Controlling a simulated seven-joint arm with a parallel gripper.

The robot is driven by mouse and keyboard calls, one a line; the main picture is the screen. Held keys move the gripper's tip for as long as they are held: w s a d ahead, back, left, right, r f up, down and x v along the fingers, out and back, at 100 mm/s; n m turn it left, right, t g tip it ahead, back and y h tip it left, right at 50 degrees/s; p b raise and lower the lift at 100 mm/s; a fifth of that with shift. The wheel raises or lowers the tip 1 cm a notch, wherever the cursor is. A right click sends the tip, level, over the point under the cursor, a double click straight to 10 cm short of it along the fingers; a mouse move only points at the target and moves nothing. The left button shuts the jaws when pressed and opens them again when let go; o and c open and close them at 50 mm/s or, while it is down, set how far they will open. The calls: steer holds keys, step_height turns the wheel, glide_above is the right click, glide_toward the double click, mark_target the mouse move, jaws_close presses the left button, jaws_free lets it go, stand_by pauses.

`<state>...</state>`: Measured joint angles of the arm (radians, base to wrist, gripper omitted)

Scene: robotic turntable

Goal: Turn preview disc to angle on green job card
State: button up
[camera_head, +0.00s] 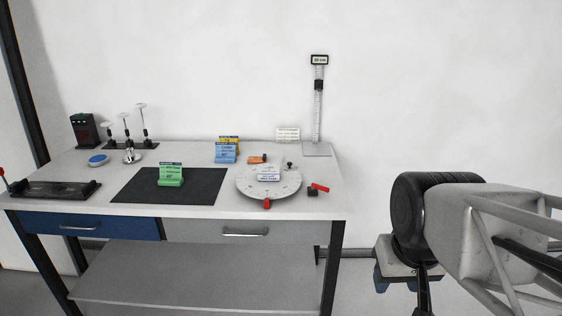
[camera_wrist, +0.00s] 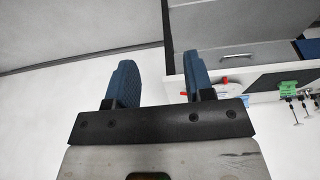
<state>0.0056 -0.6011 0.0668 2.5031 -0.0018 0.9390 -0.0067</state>
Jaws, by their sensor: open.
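The round pale preview disc (camera_head: 247,188) lies on the right part of the workbench, with marks around its rim and a red piece at its front edge. A small white and blue card stands on it. The green job card (camera_head: 170,174) stands upright on a black mat left of the disc; its print is too small to read surely. It also shows in the wrist view (camera_wrist: 288,88). My gripper (camera_head: 408,281) is open and empty, off the bench to the right and well apart from the disc. Its two blue fingers show in the wrist view (camera_wrist: 159,70).
Blue (camera_head: 226,153) and yellow (camera_head: 229,139) cards stand behind the mat. A red-handled piece (camera_head: 319,188) and a dark knob (camera_head: 290,165) are close to the disc. A scale post (camera_head: 318,110) rises at the back right. A black tray (camera_head: 56,189) is at left.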

steer(key=w+a+r+n, duration=0.1)
steer(key=w+r, duration=0.2)
steer(key=w, duration=0.7)
steer(key=w+a+r+n, duration=0.1)
steer(key=w+r, duration=0.2)
steer(key=w, duration=0.6)
steer(key=n+y, duration=0.3)
steer(key=n, duration=0.4)
glide_above(290, 163)
steer(key=s+d, duration=0.2)
step_height(290, 163, down, 16)
steer(key=shift+s+d+f+t, duration=0.1)
steer(key=shift+s+d+t, duration=0.1)
steer(key=shift+t, duration=0.1)
steer(key=shift+f, duration=0.15)
steer(key=shift+x, duration=3.8)
steer(key=shift+a, duration=0.1)
jaws_close()
